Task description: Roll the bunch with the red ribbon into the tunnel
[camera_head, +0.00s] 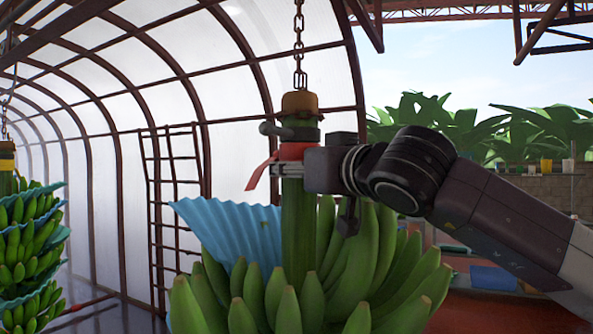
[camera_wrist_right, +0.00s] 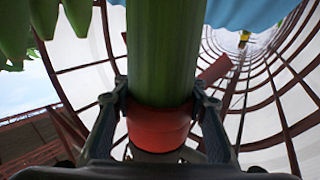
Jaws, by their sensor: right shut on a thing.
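The bunch with the red ribbon (camera_head: 330,285) hangs from a chain in the middle of the head view, with green bananas and a blue sheet around its stem. The red ribbon (camera_head: 262,172) is tied round the upper stem, its tail pointing left. My right gripper (camera_head: 290,170) comes from the right and is shut on the stem at the ribbon. In the right wrist view its two fingers flank the green stem (camera_wrist_right: 165,50) by the red band (camera_wrist_right: 160,125). The tunnel (camera_head: 110,110), with arched ribs and pale translucent walls, stretches behind and left. My left gripper is not in view.
Another bunch (camera_head: 30,250) with a yellow band hangs at the far left. A ladder-like frame (camera_head: 175,200) stands by the tunnel wall. The chain (camera_head: 299,50) runs up out of view. Blue and red surfaces and plants are at the right.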

